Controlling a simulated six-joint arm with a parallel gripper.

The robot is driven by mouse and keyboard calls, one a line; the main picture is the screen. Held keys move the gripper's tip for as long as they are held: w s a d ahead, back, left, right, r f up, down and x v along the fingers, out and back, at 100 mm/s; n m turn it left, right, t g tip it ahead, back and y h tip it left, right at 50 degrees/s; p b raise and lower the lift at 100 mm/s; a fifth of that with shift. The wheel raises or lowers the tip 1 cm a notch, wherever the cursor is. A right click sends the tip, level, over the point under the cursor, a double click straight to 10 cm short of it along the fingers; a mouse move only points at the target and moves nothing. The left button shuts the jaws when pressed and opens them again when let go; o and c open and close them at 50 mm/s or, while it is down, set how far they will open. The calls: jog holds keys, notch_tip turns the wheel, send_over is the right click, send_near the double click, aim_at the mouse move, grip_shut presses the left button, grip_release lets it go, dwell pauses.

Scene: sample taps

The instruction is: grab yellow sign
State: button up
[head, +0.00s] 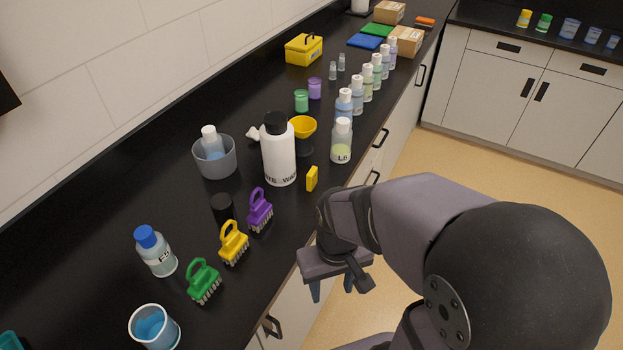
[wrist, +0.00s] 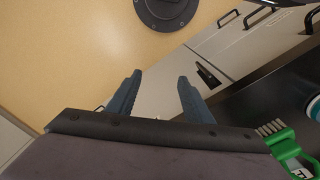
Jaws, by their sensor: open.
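No lettered yellow sign can be made out. A small plain yellow block (head: 312,178) stands on the black counter, just right of the white wash bottle (head: 279,158); I cannot tell whether it is the sign. A yellow brush (head: 234,243) stands nearer, between a purple brush (head: 260,211) and a green brush (head: 204,281). My gripper (head: 331,288) is open and empty, off the counter's front edge and apart from these things. In the wrist view my gripper (wrist: 159,79) has clear space between its fingers, and the green brush (wrist: 282,145) shows at right.
A yellow funnel (head: 303,127), a grey tub (head: 215,162), a blue-capped bottle (head: 156,252) and a beaker (head: 154,327) crowd the counter. A row of bottles (head: 357,96) runs along its front edge, with a yellow box (head: 304,49) behind. Cabinet handles (head: 272,326) stick out below.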

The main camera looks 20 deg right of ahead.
jog(key=c, duration=0.3)
